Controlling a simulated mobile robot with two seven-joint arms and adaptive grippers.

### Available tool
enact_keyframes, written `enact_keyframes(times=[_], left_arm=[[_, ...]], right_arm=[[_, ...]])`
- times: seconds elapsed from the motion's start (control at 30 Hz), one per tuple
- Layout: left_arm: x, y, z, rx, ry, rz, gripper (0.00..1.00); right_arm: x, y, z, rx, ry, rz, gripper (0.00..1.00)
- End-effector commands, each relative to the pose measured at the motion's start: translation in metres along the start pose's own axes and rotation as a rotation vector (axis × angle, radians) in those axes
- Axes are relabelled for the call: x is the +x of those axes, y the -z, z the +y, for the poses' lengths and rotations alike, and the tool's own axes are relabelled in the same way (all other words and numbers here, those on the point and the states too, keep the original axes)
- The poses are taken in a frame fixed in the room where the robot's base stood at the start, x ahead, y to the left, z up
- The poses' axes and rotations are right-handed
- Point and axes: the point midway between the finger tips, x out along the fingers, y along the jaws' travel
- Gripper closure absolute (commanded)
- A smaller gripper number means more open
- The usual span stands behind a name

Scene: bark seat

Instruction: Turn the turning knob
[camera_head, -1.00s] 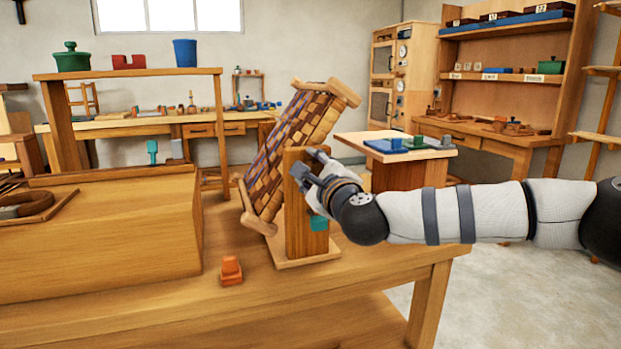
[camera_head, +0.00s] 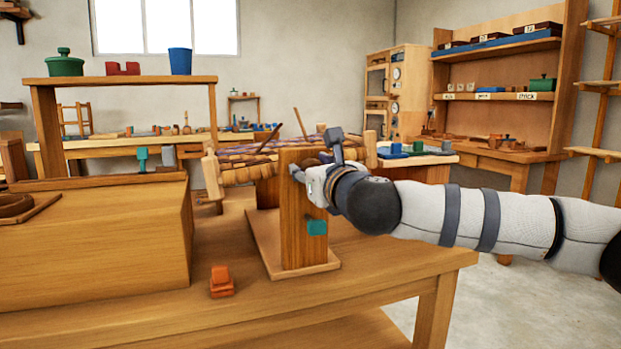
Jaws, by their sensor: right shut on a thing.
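A woven bark seat frame (camera_head: 238,165) lies nearly level on a wooden stand, whose upright post (camera_head: 302,240) rises from a flat base on the table. My right gripper (camera_head: 314,165) is at the top of this post, on its right side, with its arm coming in from the right. It is shut on the turning knob, which the fingers and wrist hide. A teal piece (camera_head: 317,227) sits on the post below the gripper. My left gripper is not in view.
The stand is on a wooden table (camera_head: 380,265). A small orange block (camera_head: 221,281) lies in front of it, and a large wooden box (camera_head: 90,245) stands to the left. The table front right of the stand is clear.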

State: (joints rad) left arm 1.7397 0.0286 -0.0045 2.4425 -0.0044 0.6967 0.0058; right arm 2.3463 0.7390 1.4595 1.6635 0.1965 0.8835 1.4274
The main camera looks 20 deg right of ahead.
Motion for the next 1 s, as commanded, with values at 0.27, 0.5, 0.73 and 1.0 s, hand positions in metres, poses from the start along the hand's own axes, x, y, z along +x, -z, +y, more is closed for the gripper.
enact_keyframes(times=[0.27,0.5,0.73,1.0], left_arm=[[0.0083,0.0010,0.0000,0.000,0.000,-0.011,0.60],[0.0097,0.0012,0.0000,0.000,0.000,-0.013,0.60],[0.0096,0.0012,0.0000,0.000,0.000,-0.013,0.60],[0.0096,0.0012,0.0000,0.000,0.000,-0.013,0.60]], right_arm=[[0.0001,0.0002,-0.0009,0.096,0.000,-0.001,0.87],[-0.0001,-0.0012,-0.0012,0.122,0.000,-0.002,0.87],[-0.0001,-0.0015,-0.0013,0.124,0.000,-0.002,0.87],[-0.0001,-0.0011,-0.0013,0.123,0.000,-0.001,0.39]])
